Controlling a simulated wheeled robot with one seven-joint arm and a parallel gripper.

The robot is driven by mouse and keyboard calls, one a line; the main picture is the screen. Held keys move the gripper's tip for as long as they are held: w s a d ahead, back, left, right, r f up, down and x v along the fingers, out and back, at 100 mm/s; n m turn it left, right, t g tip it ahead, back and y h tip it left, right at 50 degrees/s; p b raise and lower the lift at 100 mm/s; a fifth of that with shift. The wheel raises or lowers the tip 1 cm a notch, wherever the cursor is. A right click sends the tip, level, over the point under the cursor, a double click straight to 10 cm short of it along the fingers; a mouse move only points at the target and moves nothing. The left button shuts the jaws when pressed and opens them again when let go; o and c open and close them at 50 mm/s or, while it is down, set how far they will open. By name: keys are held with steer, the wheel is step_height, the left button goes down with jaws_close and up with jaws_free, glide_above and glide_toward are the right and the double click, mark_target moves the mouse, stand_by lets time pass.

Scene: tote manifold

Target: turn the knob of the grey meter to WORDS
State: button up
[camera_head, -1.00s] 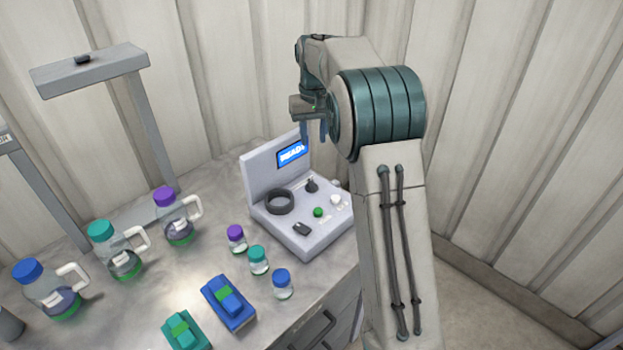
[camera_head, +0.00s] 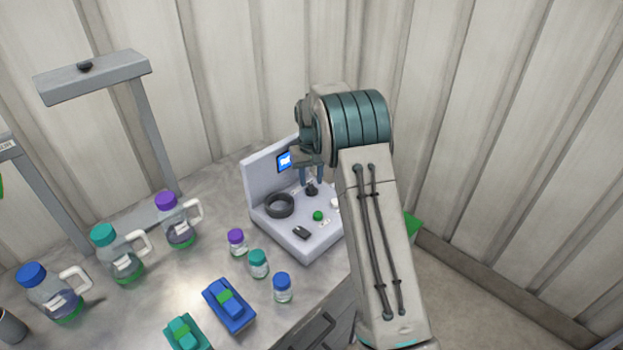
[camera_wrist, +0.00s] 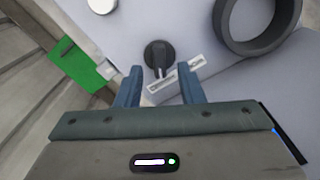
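The grey meter (camera_head: 270,226) stands on the bench, with an upright back panel and a small blue screen (camera_head: 284,160) that my gripper partly covers. Its black knob (camera_head: 312,189) sits on the flat deck. In the wrist view the knob (camera_wrist: 158,56) lies just beyond and between my fingertips, beside a white label strip (camera_wrist: 176,80) too small to read. My gripper (camera_head: 311,180) is open, pointing down, its fingers apart with nothing between them. In the wrist view my gripper (camera_wrist: 158,84) shows both blue fingers.
A dark ring (camera_head: 280,205), a green button (camera_head: 318,215) and a black switch (camera_head: 302,233) share the meter's deck. Small capped jars (camera_head: 258,264) and handled bottles (camera_head: 120,258) stand to the left. A blue block (camera_head: 229,304) lies in front.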

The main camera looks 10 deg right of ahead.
steer(key=shift+f, duration=0.75)
jaws_close()
steer(key=n+b, duration=0.2)
steer(key=n, duration=0.3)
steer(key=shift+n, duration=0.3)
steer(key=n, duration=0.6)
steer(key=shift+s+a+r+b, duration=0.1)
steer(key=shift+a+b, duration=0.05)
steer(key=shift+b, duration=0.15)
steer(key=shift+n, duration=0.3)
